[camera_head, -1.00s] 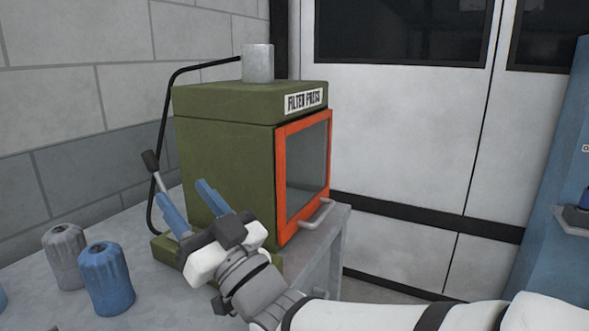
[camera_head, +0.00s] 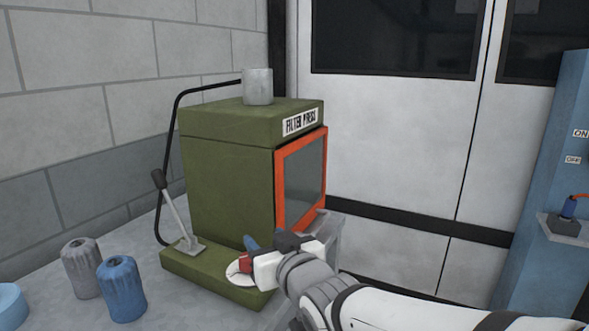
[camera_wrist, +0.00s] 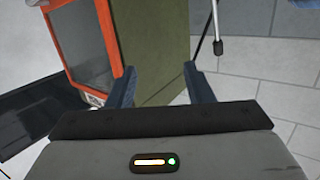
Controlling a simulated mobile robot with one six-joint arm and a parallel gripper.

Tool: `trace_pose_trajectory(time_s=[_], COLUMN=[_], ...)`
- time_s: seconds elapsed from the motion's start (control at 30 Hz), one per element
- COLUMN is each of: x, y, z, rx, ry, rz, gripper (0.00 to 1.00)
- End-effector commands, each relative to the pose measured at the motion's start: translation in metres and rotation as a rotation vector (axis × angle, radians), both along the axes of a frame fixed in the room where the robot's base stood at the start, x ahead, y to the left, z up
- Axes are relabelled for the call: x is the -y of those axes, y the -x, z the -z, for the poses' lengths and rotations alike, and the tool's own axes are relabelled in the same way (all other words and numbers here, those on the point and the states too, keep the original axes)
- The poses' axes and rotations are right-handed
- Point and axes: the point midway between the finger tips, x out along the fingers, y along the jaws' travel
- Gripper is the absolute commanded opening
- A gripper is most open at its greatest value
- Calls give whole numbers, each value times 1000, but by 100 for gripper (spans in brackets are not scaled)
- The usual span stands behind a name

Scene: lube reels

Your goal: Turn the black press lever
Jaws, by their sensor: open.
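The black press lever (camera_head: 158,179) has a black knob on a grey shaft that leans up and left from a plate on the green base of the filter press (camera_head: 225,180). In the wrist view the lever (camera_wrist: 218,46) shows at the top, right of the right finger. My gripper (camera_head: 248,249) is at the front right of the base, to the right of the lever and apart from it. In the wrist view its blue fingers (camera_wrist: 160,78) stand apart with nothing held between them. In the head view one finger is mostly hidden.
A red knob on a white disc (camera_head: 236,277) sits on the base beside my gripper, partly hidden. A grey filter (camera_head: 81,268) and a blue filter (camera_head: 122,290) stand left on the table. The press has an orange-framed door (camera_head: 302,180). A black hose (camera_head: 168,130) runs behind the lever.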

Motion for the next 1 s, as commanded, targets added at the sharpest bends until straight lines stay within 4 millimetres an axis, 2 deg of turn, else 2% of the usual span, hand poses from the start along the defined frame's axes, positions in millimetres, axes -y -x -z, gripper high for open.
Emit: trace_pose_trajectory(time_s=[0.03,0.13,0.27,0.4,0.5,0.6,0.73,0.83,1.0], x=[21,60,109,153,174,187,195,198,198], y=[-3,1,22,61,94,121,143,149,150], z=[-3,14,33,45,49,49,49,50,51], rx=[-74,-249,-487,-753,-925,-1058,-1161,-1189,-1191], ry=[43,126,215,279,304,316,321,323,324], rz=[53,143,252,338,375,395,406,407,407], gripper=[47,47,47,47,47,47,44,36,36])
